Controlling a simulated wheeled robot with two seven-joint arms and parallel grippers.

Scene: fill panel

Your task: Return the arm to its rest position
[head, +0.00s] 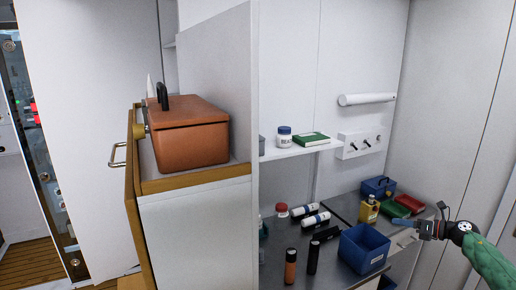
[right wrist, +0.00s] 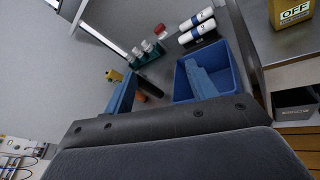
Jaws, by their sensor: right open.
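My right gripper (head: 428,227) is at the right of the head view, beside the front edge of the grey counter, with my green arm behind it. In the right wrist view its two blue fingers (right wrist: 163,92) are spread apart with nothing between them. The blue open bin (right wrist: 228,62) lies beyond the fingers, and one finger overlaps it in the picture. In the head view the blue bin (head: 363,250) stands on the counter to the left of the gripper, apart from it. My left gripper is not in view.
Bottles, white cylinders (head: 315,219) and dark cylinders stand or lie on the counter (head: 340,207). A yellow bottle (head: 369,209), a green box (head: 394,209) and a red box (head: 411,203) are near the gripper. A brown chest (head: 190,135) sits on a cabinet at left.

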